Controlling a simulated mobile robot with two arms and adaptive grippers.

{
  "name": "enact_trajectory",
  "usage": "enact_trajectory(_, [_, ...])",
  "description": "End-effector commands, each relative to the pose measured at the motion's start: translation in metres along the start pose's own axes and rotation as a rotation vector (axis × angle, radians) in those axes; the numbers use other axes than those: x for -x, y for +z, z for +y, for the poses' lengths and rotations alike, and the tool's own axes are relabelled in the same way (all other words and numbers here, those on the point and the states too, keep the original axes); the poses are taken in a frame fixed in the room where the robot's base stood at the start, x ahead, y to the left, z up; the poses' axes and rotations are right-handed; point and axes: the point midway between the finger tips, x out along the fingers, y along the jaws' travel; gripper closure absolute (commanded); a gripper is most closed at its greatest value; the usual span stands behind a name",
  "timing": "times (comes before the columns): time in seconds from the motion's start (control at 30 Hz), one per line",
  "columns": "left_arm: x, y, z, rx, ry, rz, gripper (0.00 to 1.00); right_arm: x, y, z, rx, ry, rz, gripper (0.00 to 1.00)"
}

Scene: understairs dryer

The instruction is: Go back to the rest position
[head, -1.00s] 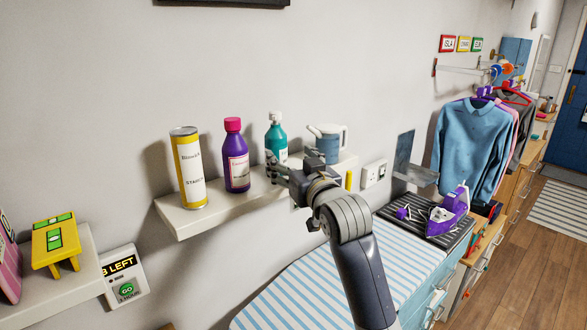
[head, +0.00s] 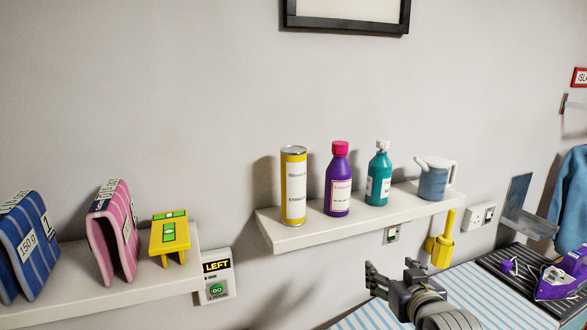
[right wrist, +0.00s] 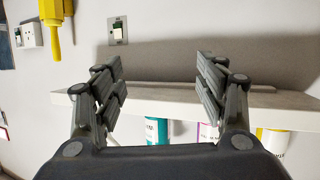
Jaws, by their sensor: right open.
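My right gripper (head: 386,274) is in the lower middle of the head view, below the wall shelf and over the striped ironing surface. In the right wrist view its two fingers (right wrist: 158,80) are spread apart with nothing between them. The shelf (head: 300,238) holds a yellow can (head: 293,186), a purple bottle (head: 339,180), a teal bottle (head: 378,177) and a blue-grey jug (head: 435,180), all upright. The right wrist view shows the shelf edge (right wrist: 180,103) upside down beyond the fingers. My left gripper is not seen.
A lower-left shelf (head: 105,297) holds blue and pink folded items and a yellow stand (head: 169,240). A yellow holder (head: 441,245) hangs on the wall by a socket (head: 481,216). A purple iron (head: 563,278) sits at the far right. The wall above the shelves is mostly clear.

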Motion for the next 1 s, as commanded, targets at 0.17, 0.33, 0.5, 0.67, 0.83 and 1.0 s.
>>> enact_trajectory(0.17, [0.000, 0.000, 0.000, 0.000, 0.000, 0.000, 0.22, 0.043, 0.137, -0.015, 0.034, -0.023, -0.288, 0.34])
enact_trajectory(0.33, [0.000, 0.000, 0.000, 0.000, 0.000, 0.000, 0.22, 0.106, 0.238, -0.025, 0.061, -0.049, -0.537, 0.34])
enact_trajectory(0.5, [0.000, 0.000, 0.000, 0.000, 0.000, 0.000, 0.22, 0.164, 0.298, -0.031, 0.081, -0.072, -0.715, 0.34])
enact_trajectory(0.67, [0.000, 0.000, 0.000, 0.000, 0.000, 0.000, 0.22, 0.212, 0.336, -0.035, 0.092, -0.092, -0.848, 0.34])
enact_trajectory(0.83, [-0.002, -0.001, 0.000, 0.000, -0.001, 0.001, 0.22, 0.234, 0.370, -0.038, 0.101, -0.105, -0.939, 0.34])
enact_trajectory(1.0, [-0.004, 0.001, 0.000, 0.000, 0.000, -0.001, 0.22, 0.209, 0.413, -0.042, 0.102, -0.108, -0.956, 0.34])
